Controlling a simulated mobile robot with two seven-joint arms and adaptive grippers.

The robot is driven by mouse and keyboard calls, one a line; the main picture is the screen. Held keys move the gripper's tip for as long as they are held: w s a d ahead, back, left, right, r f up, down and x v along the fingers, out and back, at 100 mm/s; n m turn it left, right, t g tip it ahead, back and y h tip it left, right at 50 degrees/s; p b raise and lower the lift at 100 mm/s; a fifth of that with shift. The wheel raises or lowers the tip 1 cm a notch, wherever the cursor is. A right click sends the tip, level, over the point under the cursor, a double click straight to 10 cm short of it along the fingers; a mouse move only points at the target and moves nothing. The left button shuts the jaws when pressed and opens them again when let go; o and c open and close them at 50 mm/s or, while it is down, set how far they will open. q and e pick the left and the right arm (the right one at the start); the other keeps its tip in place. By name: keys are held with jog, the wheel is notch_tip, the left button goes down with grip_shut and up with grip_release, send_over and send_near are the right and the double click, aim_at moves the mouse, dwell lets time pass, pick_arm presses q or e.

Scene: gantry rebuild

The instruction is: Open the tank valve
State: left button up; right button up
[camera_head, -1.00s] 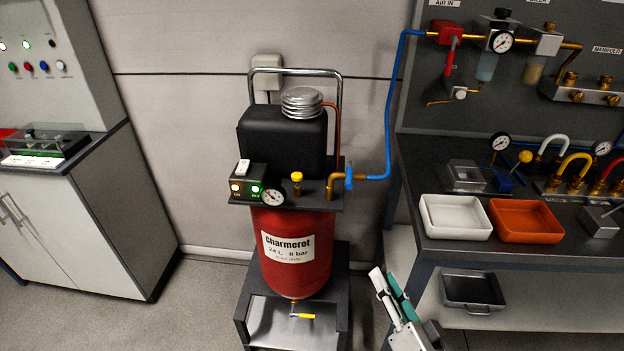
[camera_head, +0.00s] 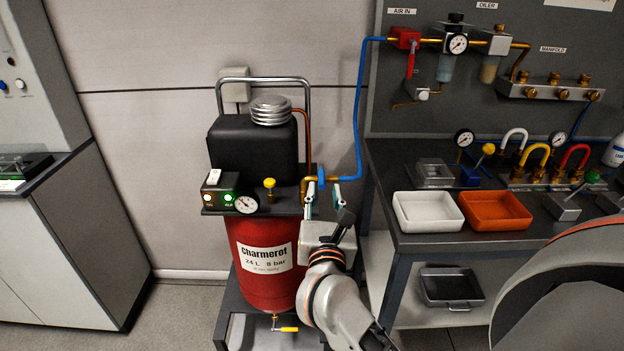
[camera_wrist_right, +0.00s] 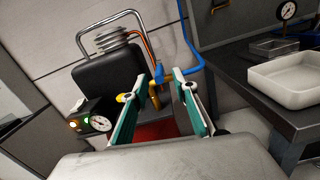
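The red tank (camera_head: 262,250) of the compressor stands upright on a dark stand, with a label reading "Charmerot". At its upper right, a brass outlet with a small blue valve handle (camera_head: 321,176) joins a blue hose; the handle also shows in the right wrist view (camera_wrist_right: 159,75). My right gripper (camera_head: 323,186) is open, its two teal-lined fingers pointing up just below and around the valve handle. In the right wrist view, the handle lies between the fingertips and beyond them; I cannot tell whether they touch it. My left gripper is out of view.
A yellow knob (camera_head: 269,184) and a gauge (camera_head: 246,204) sit left of the outlet. A yellow drain lever (camera_head: 289,329) is under the tank. The workbench (camera_head: 385,165) on the right carries a white tray (camera_head: 428,228) and an orange tray (camera_head: 522,222).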

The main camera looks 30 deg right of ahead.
aim_at(322, 174)
jog(key=shift+w+f+m, duration=0.25)
jog(key=shift+m, duration=0.15)
jog(key=shift+y, duration=0.3)
jog(key=x, duration=0.7)
jog(key=shift+w+d+p, duration=0.15)
jog(key=shift+w+p, duration=0.1)
jog(key=shift+p, duration=0.1)
grip_shut()
